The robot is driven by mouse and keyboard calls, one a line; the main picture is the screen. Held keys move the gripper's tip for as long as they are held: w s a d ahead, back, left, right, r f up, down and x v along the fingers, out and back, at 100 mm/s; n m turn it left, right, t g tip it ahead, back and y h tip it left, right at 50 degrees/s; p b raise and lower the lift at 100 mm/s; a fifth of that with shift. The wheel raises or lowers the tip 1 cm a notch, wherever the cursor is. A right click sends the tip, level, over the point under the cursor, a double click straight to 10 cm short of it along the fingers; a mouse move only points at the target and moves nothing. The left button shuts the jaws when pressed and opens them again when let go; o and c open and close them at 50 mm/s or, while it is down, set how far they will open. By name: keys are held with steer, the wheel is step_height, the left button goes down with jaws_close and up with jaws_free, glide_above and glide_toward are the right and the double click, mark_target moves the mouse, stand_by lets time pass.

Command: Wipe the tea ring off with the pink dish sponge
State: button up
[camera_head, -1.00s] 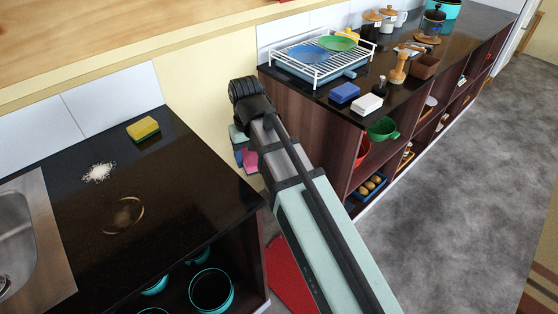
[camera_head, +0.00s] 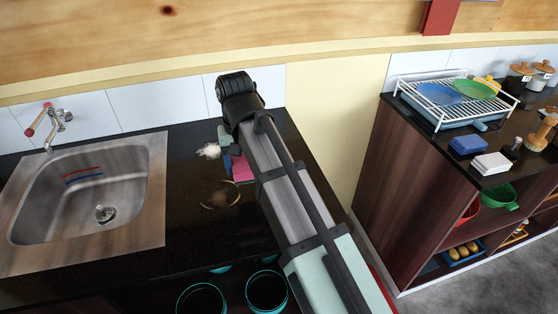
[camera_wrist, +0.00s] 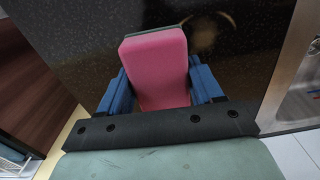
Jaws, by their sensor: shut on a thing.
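My gripper (camera_head: 231,150) is shut on the pink dish sponge (camera_head: 241,169), which also shows between the blue fingers in the wrist view (camera_wrist: 155,68). The sponge has a darker greenish-grey layer at its far edge. The tea ring (camera_head: 220,194), a thin brown stain, lies on the black speckled counter (camera_head: 190,225). It is just left of and nearer than the sponge in the head view, and beyond the sponge to the upper right in the wrist view (camera_wrist: 212,34). The sponge appears apart from the ring; its height over the counter is hard to tell.
A steel sink (camera_head: 95,205) with a tap (camera_head: 55,125) is at left. Teal-rimmed pots (camera_head: 200,298) stand below the counter. A gap separates the second counter, with a dish rack (camera_head: 455,100), at right.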

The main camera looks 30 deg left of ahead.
glide_toward(199, 195)
steer(key=s+d+r, duration=0.1)
steer(key=d+r, duration=0.1)
steer(key=shift+n, duration=0.3)
steer(key=shift+s+f, duration=0.2)
steer(key=shift+f, duration=1.85)
steer(key=shift+s+f, duration=0.15)
steer(key=shift+f, duration=1.85)
steer(key=shift+w+d+f, duration=0.25)
steer(key=shift+w+d, duration=0.5)
steer(key=shift+c, duration=0.5)
steer(key=shift+w+d, duration=3)
steer(key=shift+w, duration=0.05)
steer(key=shift+s+a, duration=3.8)
steer(key=shift+a, duration=0.05)
steer(key=shift+w+a, duration=0.85)
steer(key=shift+w, duration=0.05)
steer(key=shift+w+d, duration=3.75)
steer(key=shift+s+a, duration=3.75)
steer(key=shift+a, duration=0.05)
step_height(199, 195, up, 8)
steer(key=shift+d, duration=0.15)
